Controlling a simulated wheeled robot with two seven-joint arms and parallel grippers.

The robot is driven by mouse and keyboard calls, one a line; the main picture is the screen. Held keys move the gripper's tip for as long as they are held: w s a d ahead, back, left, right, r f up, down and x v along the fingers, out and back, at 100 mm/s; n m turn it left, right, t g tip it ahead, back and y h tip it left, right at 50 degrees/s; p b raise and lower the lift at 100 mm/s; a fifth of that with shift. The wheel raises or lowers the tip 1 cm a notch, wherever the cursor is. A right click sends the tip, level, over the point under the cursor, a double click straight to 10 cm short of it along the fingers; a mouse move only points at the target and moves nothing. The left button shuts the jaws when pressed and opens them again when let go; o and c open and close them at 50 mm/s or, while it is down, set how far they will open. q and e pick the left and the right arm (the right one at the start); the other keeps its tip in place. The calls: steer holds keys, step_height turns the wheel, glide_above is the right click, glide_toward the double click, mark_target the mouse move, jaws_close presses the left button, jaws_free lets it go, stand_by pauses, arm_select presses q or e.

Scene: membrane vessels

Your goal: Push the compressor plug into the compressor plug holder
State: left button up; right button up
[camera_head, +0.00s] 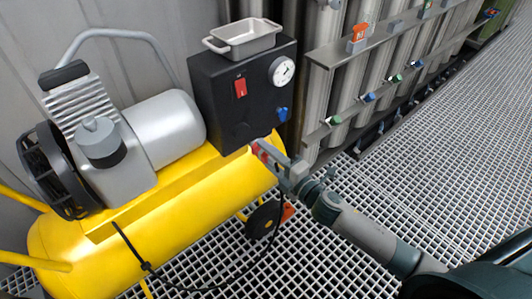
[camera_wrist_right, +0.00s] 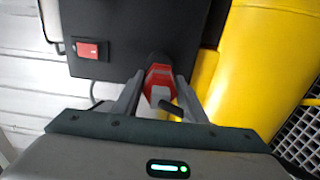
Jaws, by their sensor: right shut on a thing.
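The compressor plug (camera_wrist_right: 158,78) is red with a pale lower part. It also shows in the head view (camera_head: 257,150) as a small red piece at the black box's lower edge. My right gripper (camera_head: 264,153) is shut on it, with one finger on each side in the wrist view (camera_wrist_right: 160,92). The plug's tip points at a dark round holder (camera_wrist_right: 157,60) on the black control box (camera_head: 235,105). Plug and holder look to meet, but I cannot tell how deep the plug sits. My left gripper is not in view.
The yellow compressor tank (camera_head: 165,235) lies below and left of the box. A dark cable (camera_head: 215,287) loops over the grating floor. The box has a red switch (camera_head: 240,88), a gauge (camera_head: 282,71) and a grey tray (camera_head: 243,40) on top. Membrane vessels (camera_head: 385,75) stand right.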

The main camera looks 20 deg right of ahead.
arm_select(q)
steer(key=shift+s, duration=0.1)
arm_select(e)
steer(key=shift+w+a, duration=0.1)
steer(key=shift+w, duration=0.1)
steer(key=shift+x, duration=1.4)
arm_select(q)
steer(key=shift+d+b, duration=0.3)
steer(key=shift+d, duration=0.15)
arm_select(e)
steer(key=shift+x, duration=1.3)
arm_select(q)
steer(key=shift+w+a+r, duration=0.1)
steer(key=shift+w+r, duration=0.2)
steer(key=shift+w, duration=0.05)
arm_select(e)
steer(key=shift+r, duration=0.1)
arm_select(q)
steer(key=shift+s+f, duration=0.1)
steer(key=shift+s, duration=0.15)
arm_select(e)
steer(key=shift+w, duration=0.1)
steer(key=shift+w+a, duration=0.15)
steer(key=shift+w, duration=0.25)
steer(key=o, duration=1.2)
steer(key=shift+c, duration=0.2)
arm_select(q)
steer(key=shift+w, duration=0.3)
arm_select(e)
steer(key=o, duration=0.3)
